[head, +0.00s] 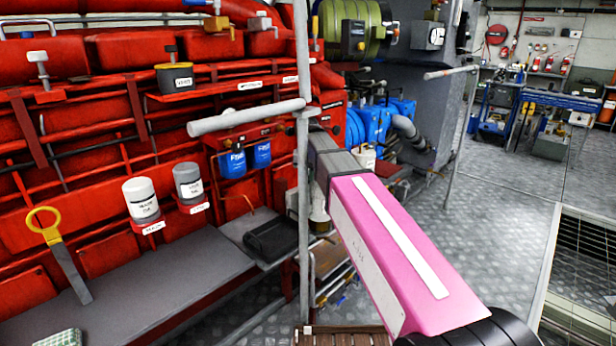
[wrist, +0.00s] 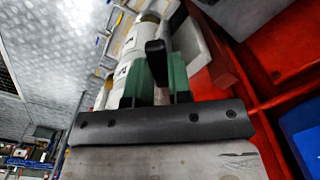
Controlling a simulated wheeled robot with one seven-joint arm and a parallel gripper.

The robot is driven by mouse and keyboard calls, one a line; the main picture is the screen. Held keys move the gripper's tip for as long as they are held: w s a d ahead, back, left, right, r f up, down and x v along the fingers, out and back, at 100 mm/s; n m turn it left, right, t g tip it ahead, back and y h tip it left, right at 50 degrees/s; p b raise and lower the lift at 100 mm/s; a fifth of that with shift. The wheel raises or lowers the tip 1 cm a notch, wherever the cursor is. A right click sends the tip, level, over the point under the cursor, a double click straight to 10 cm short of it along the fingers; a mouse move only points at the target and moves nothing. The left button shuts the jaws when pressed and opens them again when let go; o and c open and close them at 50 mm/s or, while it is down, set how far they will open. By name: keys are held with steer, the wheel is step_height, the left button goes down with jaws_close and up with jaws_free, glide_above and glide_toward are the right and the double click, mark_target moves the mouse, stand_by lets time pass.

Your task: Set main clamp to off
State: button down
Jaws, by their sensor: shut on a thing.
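My gripper (wrist: 161,76) shows in the wrist view with two green fingers on a dark grey bar. It is shut on a black handle (wrist: 155,52), which stands up between the fingertips. The handle looks like part of the main clamp, but no label on it can be read. White cylinders (wrist: 128,50) with dark lettering sit just behind and left of the fingers. In the head view my pink arm hides the gripper and the handle.
A vertical grey post (head: 303,150) with a horizontal bar (head: 245,117) stands close left of my arm. Red machinery (head: 90,130) and a grey bench (head: 150,285) fill the left. Blue pumps (head: 385,122) lie behind the arm. Open metal floor (head: 490,220) is at right.

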steer(key=c, duration=1)
jaws_free()
steer(key=shift+c, duration=0.2)
steer(key=shift+d, duration=0.1)
